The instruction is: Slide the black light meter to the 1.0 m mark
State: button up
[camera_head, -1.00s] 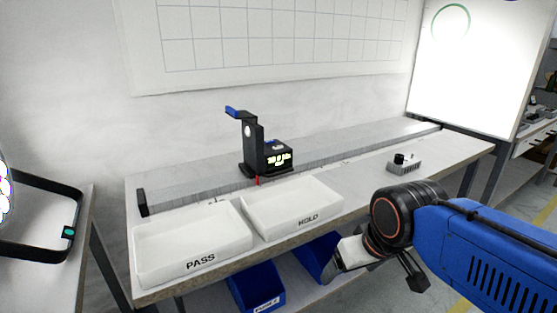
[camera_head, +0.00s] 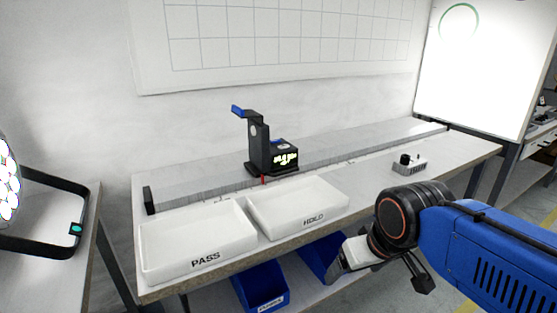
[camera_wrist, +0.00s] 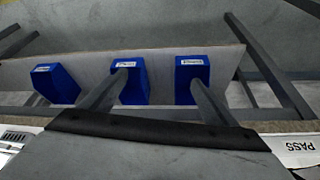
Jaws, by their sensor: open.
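The black light meter (camera_head: 262,160) stands upright on a long grey rail (camera_head: 360,142) along the back of the bench, left of the rail's middle. It has a blue-tipped arm on top, a lit display with unreadable digits, and a small red pointer at its front foot. Scale marks run along the rail's front, but I cannot read the 1.0 m mark. My gripper (camera_head: 340,266) is low in front of the bench, well away from the meter. In the wrist view, its two grey fingers (camera_wrist: 157,78) are apart with nothing held between them.
White trays marked PASS (camera_head: 197,247) and HOLD (camera_head: 298,207) stand in front of the rail. A small grey box with a black knob (camera_head: 409,163) sits farther right. Blue bins (camera_head: 262,286) are on the lower shelf. A black frame (camera_head: 40,215) stands at left.

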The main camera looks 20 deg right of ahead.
jog(key=c, duration=0.5)
jog(key=w+r, duration=0.1)
jog(key=w+r+n, duration=0.1)
jog(key=shift+a+r, duration=0.1)
jog(key=shift+r, duration=0.2)
jog(key=c, duration=0.9)
jog(key=shift+o, duration=0.2)
notch_tip(320, 180, up, 25)
jog(key=n+g, duration=0.3)
jog(key=n, duration=1.7)
send_over(289, 172)
jog(key=s, duration=0.3)
jog(key=w+f, duration=0.1)
jog(key=f, duration=0.4)
jog(key=w+f, duration=0.1)
jog(key=f, duration=0.5)
jog(key=w+f, duration=0.1)
jog(key=f, duration=0.5)
jog(key=shift+f, duration=0.1)
jog(key=shift+c, duration=0.3)
grip_shut()
